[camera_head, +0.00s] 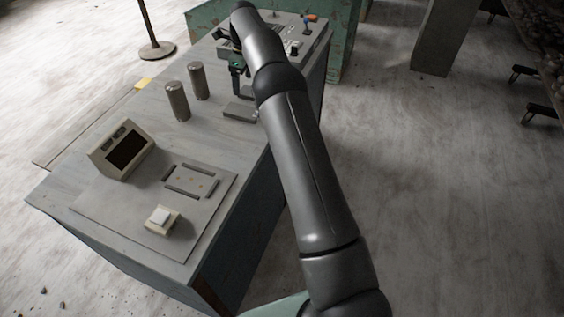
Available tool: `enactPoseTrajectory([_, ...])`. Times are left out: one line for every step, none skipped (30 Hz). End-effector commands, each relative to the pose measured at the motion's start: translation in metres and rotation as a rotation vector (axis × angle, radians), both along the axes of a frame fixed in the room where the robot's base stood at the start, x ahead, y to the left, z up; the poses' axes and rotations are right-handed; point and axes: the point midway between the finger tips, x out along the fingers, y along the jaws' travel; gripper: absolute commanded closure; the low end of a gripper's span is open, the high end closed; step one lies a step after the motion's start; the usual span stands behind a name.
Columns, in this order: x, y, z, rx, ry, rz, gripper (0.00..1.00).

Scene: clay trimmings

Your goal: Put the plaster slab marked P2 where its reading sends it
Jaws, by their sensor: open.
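My gripper (238,88) hangs from the end of my arm over the far part of the workbench and is open. Grey flat slabs (241,112) lie on the bench just below it, partly hidden by my arm. No P2 mark is legible, so I cannot tell which slab is P2. A beige display box (113,140) with a dark screen stands at the left; no reading shows on it. In front of it are low bars (187,192) framing a flat area with small orange spots. A small cream box with a white top (160,216) sits nearer.
Two dark speckled cylinders (177,102) (197,82) stand mid-bench. A panel with small controls (293,48) is at the far end.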

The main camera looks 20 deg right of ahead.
Motion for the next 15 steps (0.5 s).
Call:
enactPoseTrajectory([-0.008,0.000,0.015,-0.004,-0.010,0.053,0.20])
enactPoseTrajectory([-0.015,-0.001,0.023,-0.008,-0.014,0.100,0.20])
enactPoseTrajectory([-0.026,-0.001,0.035,-0.015,-0.020,0.174,0.20])
enactPoseTrajectory([-0.037,-0.001,0.045,-0.019,-0.025,0.240,0.20])
enactPoseTrajectory([-0.050,0.000,0.054,-0.025,-0.030,0.313,0.20])
enactPoseTrajectory([-0.069,0.000,0.066,-0.034,-0.038,0.416,0.20])
enactPoseTrajectory([-0.084,0.001,0.074,-0.041,-0.044,0.495,0.20])
enactPoseTrajectory([-0.101,0.001,0.081,-0.048,-0.048,0.577,0.20])
enactPoseTrajectory([-0.124,0.003,0.089,-0.057,-0.055,0.686,0.20])
enactPoseTrajectory([-0.142,0.004,0.094,-0.064,-0.061,0.771,0.20])
enactPoseTrajectory([-0.160,0.006,0.099,-0.071,-0.067,0.855,0.20])
enactPoseTrajectory([-0.187,0.008,0.103,-0.081,-0.074,0.967,0.20])
enactPoseTrajectory([-0.207,0.009,0.106,-0.088,-0.077,1.052,0.20])
enactPoseTrajectory([-0.228,0.010,0.106,-0.095,-0.081,1.137,0.20])
enactPoseTrajectory([-0.257,0.012,0.107,-0.106,-0.086,1.253,0.20])
